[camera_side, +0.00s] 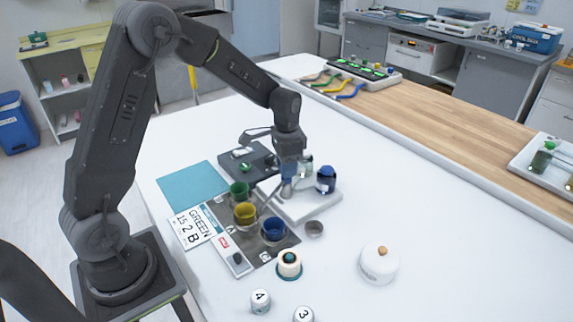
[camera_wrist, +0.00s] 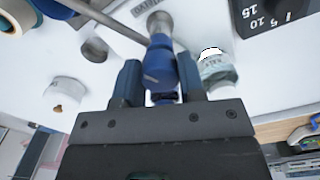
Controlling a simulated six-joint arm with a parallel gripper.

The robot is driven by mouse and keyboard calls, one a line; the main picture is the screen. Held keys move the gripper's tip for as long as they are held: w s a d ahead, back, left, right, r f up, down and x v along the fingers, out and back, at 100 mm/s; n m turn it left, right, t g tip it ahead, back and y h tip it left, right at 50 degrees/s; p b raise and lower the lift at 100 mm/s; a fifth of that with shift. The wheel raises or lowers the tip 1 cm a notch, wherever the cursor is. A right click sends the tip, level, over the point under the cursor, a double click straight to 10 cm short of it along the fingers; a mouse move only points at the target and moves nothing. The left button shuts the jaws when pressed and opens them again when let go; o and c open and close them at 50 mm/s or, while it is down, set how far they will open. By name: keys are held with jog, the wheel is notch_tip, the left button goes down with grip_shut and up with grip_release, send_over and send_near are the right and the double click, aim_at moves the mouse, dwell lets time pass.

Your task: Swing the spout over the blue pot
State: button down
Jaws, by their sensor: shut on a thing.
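The blue pot (camera_side: 273,229) stands at the near end of a row on a grey board, beside the yellow pot (camera_side: 245,213) and the green pot (camera_side: 239,191). My gripper (camera_side: 288,187) is over the white tray, behind the pots. In the wrist view its fingers (camera_wrist: 160,80) are shut on a blue knob (camera_wrist: 160,62). The spout, a thin grey rod (camera_wrist: 108,20), runs from beside the knob to the upper left. In the side view the rod is thin and partly hidden by my gripper. I cannot tell exactly which pot its tip is over.
A teal mat (camera_side: 190,187) lies left.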

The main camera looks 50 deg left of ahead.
jog(key=shift+n, duration=1.2)
jog(key=c, duration=0.7)
grip_release()
notch_tip(320, 180, up, 14)
jog(key=shift+f, duration=0.1)
